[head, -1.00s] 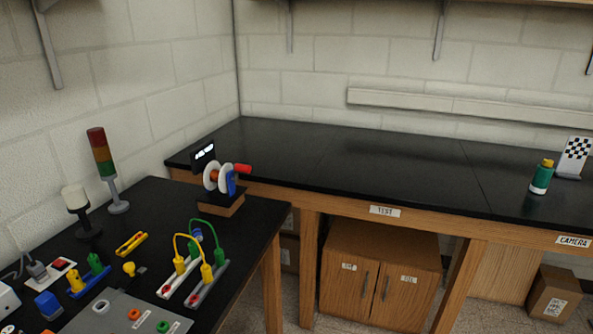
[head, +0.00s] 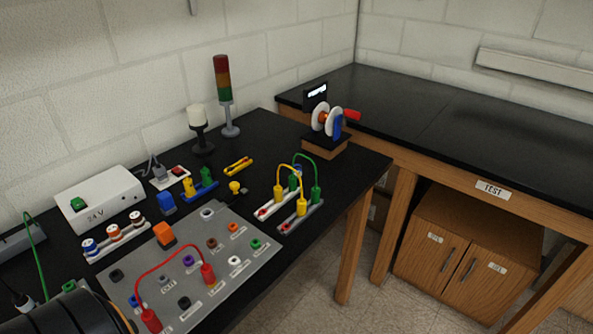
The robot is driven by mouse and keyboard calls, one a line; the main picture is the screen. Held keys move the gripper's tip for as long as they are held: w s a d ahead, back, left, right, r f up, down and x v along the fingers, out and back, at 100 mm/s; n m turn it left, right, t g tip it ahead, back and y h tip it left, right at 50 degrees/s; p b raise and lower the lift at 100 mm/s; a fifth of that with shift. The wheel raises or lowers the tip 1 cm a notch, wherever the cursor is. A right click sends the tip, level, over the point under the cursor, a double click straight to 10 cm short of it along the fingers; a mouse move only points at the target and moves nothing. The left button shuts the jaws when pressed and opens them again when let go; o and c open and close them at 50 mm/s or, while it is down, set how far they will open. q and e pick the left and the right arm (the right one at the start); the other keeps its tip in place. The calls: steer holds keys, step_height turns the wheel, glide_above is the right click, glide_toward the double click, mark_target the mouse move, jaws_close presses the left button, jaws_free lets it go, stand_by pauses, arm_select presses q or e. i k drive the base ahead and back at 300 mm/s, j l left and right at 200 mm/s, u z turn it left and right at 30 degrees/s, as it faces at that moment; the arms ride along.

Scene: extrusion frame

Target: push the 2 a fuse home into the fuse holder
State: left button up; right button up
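I cannot pick out the 2 a fuse or its holder for certain in the head view. A grey panel (head: 225,262) in front carries several coloured sockets, an orange block (head: 164,235) and a red lead (head: 165,258) arched between two red plugs. Neither of my grippers shows, so I cannot see whether they hold anything.
A white 24 V box (head: 100,200) stands behind the rack. Yellow and green leads (head: 290,170) arch over two strips at right. A signal tower (head: 224,95) and a reel stand (head: 325,145) are at the back. The long black bench (head: 450,130) is mostly clear.

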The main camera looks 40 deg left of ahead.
mark_target(91, 250)
steer(key=u, duration=2.5)
